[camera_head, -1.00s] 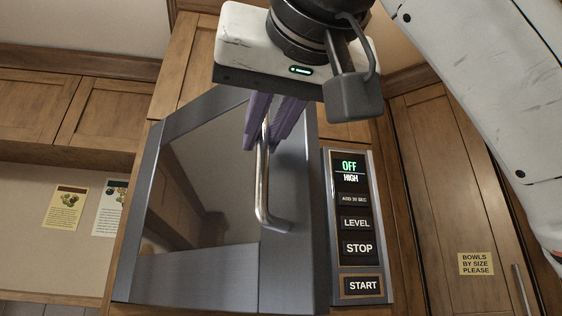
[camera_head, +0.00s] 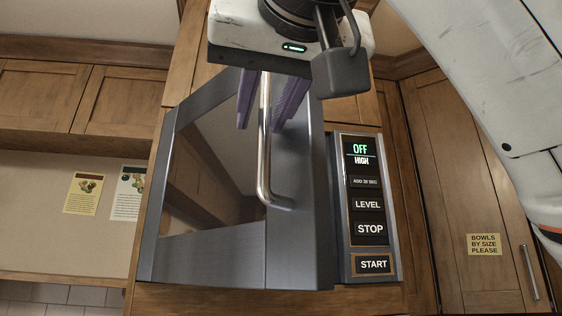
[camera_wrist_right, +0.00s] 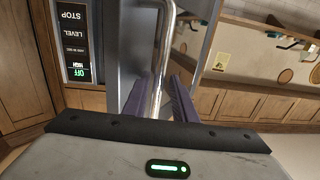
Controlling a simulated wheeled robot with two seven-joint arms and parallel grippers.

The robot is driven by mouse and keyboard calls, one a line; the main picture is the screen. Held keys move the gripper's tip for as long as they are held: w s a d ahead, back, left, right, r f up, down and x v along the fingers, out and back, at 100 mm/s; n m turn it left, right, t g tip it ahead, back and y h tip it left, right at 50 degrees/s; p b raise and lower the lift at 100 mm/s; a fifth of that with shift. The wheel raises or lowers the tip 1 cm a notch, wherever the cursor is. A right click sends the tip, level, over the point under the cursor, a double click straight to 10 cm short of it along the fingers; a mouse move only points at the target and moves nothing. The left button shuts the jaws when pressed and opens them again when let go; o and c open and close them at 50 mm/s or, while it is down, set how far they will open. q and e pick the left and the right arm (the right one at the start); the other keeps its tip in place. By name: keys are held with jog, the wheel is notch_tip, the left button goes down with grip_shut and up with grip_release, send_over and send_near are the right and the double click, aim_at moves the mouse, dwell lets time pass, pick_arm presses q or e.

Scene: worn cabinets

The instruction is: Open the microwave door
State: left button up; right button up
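The microwave door (camera_head: 295,235) has a grey metal frame and a dark reflective window. Its side edge shows beside the control panel, so it stands out from the panel and looks slightly ajar. A shiny vertical bar handle (camera_head: 264,150) is on its right part; it also shows in the right wrist view (camera_wrist_right: 166,35). My right gripper (camera_head: 259,127) has its purple fingers apart, one on each side of the handle's upper part, with gaps between fingers and bar. In the wrist view the fingers (camera_wrist_right: 160,90) also flank the bar. My left gripper is out of view.
The control panel (camera_head: 367,210) is right of the door and reads OFF, HIGH. Wooden cabinets surround the microwave; a tall cabinet door (camera_head: 455,180) with a yellow note (camera_head: 484,244) stands at right. A recess with pinned cards (camera_head: 83,193) is at left.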

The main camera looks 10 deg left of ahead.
jog(key=shift+s+d+f, duration=0.1)
jog(key=shift+s, duration=0.25)
jog(key=b+v, duration=0.3)
jog(key=v, duration=0.6)
jog(key=shift+s, duration=0.3)
jog(key=shift+d, duration=0.1)
jog(key=shift+c, duration=0.5)
